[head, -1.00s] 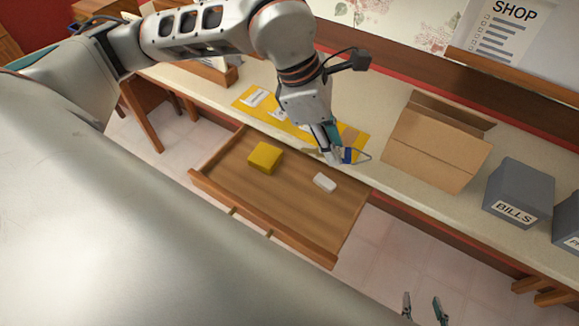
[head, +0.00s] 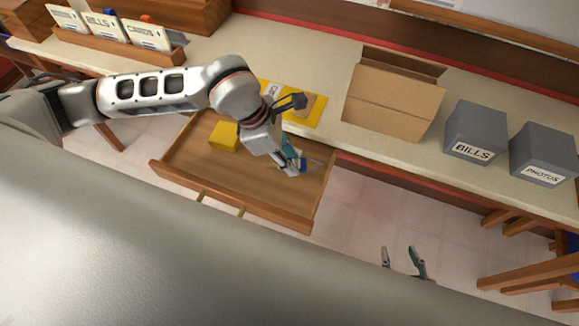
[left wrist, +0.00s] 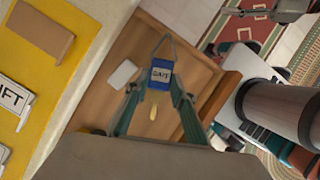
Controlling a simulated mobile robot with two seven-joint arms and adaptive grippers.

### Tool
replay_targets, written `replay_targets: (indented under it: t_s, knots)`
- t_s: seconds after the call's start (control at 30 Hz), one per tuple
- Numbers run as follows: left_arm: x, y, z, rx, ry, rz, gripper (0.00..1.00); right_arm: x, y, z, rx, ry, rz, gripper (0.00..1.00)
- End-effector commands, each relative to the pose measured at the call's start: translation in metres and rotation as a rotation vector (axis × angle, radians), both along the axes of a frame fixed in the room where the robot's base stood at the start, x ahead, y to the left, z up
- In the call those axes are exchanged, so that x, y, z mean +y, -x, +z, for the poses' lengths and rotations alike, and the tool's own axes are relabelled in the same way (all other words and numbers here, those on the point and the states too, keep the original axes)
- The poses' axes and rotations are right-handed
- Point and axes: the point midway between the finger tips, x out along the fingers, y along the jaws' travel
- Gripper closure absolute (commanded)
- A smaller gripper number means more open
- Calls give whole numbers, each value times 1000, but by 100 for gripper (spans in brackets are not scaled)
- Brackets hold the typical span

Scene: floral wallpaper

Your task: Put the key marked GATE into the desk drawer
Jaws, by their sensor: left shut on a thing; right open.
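The desk drawer (head: 240,190) is pulled open below the counter. My left gripper (head: 292,170) is over the right part of the drawer and shut on the GATE key. The key's blue tag (head: 302,166) shows at the fingertips. In the left wrist view the tag (left wrist: 161,77) reads GATE, with a wire loop at one end and the brass key (left wrist: 153,114) between the fingers. The drawer floor (left wrist: 135,45) is behind it; the height above it is hard to tell. My right gripper (head: 400,252) is open and empty over the floor, away from the drawer.
A yellow block (head: 224,136) lies in the drawer. A white block (left wrist: 122,73) lies there too, near the key in the wrist view. A yellow mat (head: 315,112), an open cardboard box (head: 390,105) and grey BILLS (head: 475,130) and PHOTOS (head: 542,155) boxes stand on the counter.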

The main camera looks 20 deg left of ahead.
Motion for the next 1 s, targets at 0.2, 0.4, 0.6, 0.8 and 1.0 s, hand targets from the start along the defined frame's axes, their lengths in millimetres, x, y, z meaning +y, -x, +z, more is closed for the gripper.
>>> replay_targets:
  t_s: [0.2,0.4,0.6,0.8,1.0]
  knots:
    - [0,1,-18,2,0,0,95,0,0,-1,0,1,1,56]
    - [0,0,-44,1,-1,0,95,0,-1,-2,-3,2,1,56]
    - [0,0,-44,-1,0,-1,95,-1,-2,0,-6,4,1,56]
    - [0,0,-48,0,0,0,73,-2,-2,-2,-5,5,1,56]
    - [0,0,-47,-1,0,-1,69,-2,-2,-2,-5,7,1,56]
